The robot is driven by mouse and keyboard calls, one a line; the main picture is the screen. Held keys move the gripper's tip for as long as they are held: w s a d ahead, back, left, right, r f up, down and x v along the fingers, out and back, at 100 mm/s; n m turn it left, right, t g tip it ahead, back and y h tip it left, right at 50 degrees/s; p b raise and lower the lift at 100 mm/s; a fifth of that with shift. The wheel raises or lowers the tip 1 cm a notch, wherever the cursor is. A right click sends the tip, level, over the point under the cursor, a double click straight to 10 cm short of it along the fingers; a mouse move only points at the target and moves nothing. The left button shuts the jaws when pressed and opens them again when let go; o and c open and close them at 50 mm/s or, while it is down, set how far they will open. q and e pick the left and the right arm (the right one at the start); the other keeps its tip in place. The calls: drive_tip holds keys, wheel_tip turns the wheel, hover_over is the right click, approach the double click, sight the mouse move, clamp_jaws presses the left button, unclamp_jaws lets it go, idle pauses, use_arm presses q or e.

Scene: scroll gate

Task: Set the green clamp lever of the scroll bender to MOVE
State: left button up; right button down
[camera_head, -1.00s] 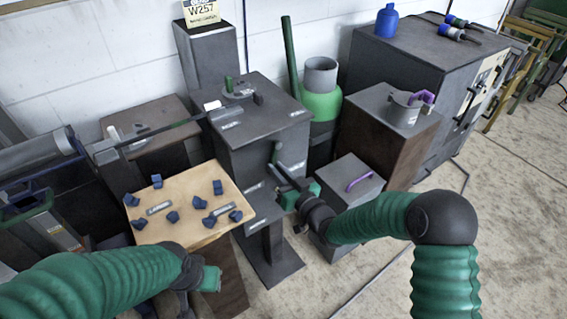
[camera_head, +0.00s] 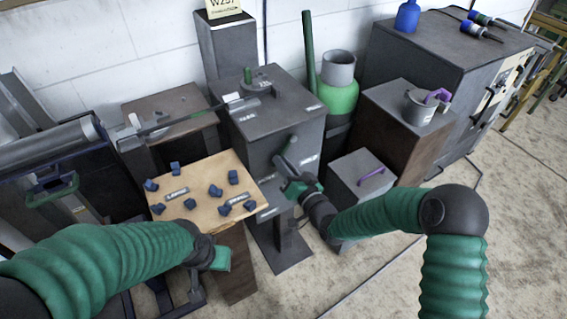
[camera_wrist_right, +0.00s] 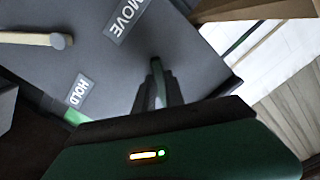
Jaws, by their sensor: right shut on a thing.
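The scroll bender is a dark grey box (camera_head: 262,125) in the middle of the head view. Its green clamp lever (camera_head: 292,144) is on the front right side, mostly hidden by my right gripper (camera_head: 288,168). In the right wrist view, the fingers (camera_wrist_right: 160,88) are shut on the lever, with only a thin grey-green part showing. The MOVE label (camera_wrist_right: 127,16) is above left of the fingers and the HOLD label (camera_wrist_right: 78,89) lower left. Which mark the lever lines up with is unclear. My left gripper (camera_head: 218,259) is low, clear of the bender; its fingers are not clear.
A tan board (camera_head: 212,172) with several blue pieces stands left of the bender. A grey box with a purple handle (camera_head: 371,177) is close right of my right gripper. A green cylinder (camera_head: 340,98) stands behind. Floor is free at lower right.

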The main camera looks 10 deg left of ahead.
drive_tip(key=c, duration=1.4)
unclamp_jaws()
drive_tip(key=p+v, duration=0.3)
drive_tip(key=v, duration=1.4)
drive_tip(key=shift+w, duration=0.1)
